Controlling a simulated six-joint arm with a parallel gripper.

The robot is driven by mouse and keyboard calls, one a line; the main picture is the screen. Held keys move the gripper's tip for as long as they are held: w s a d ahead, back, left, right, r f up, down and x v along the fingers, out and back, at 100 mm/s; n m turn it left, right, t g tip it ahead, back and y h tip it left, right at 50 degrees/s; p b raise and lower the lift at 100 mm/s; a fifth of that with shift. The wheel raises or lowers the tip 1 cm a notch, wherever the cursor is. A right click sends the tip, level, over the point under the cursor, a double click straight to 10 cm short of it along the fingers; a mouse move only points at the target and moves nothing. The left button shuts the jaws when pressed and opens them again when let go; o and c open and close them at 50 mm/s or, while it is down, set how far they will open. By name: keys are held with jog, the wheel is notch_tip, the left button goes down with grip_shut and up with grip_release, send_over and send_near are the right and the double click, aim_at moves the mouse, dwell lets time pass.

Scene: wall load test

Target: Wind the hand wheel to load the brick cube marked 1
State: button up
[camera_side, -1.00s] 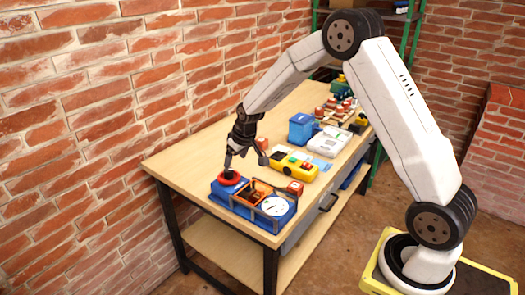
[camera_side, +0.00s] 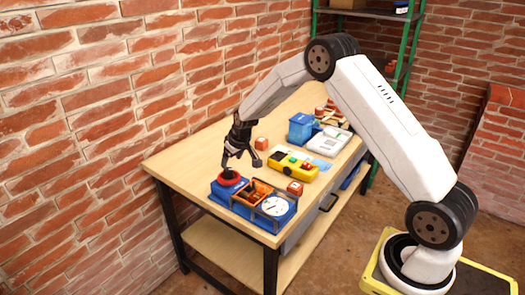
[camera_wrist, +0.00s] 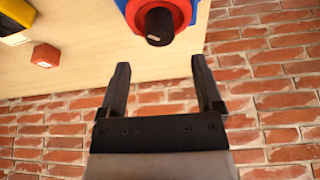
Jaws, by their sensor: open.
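The blue load tester (camera_side: 227,202) sits at the near end of the bench. Its red hand wheel (camera_side: 229,179) is at its left end. An orange-brown part lies inside the tester's frame (camera_side: 258,190), beside a white dial (camera_side: 276,206). My gripper (camera_side: 240,165) is open and empty, above and close to the wheel. In the wrist view, the wheel (camera_wrist: 183,12) with its black knob (camera_wrist: 160,25) lies beyond the open fingers (camera_wrist: 160,72), apart from them. One red brick cube (camera_side: 295,188) is beside the tester; another (camera_side: 261,143) is farther back. I cannot read their marks.
A yellow device (camera_side: 294,166) with coloured buttons lies behind the tester. A blue box (camera_side: 301,128) and a white device (camera_side: 328,141) stand farther along the bench. The brick wall (camera_side: 80,120) runs close along the left. Bare bench top lies left of the tester.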

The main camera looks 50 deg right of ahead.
aim_at(229, 170)
jog(key=shift+x, duration=2.7)
grip_shut()
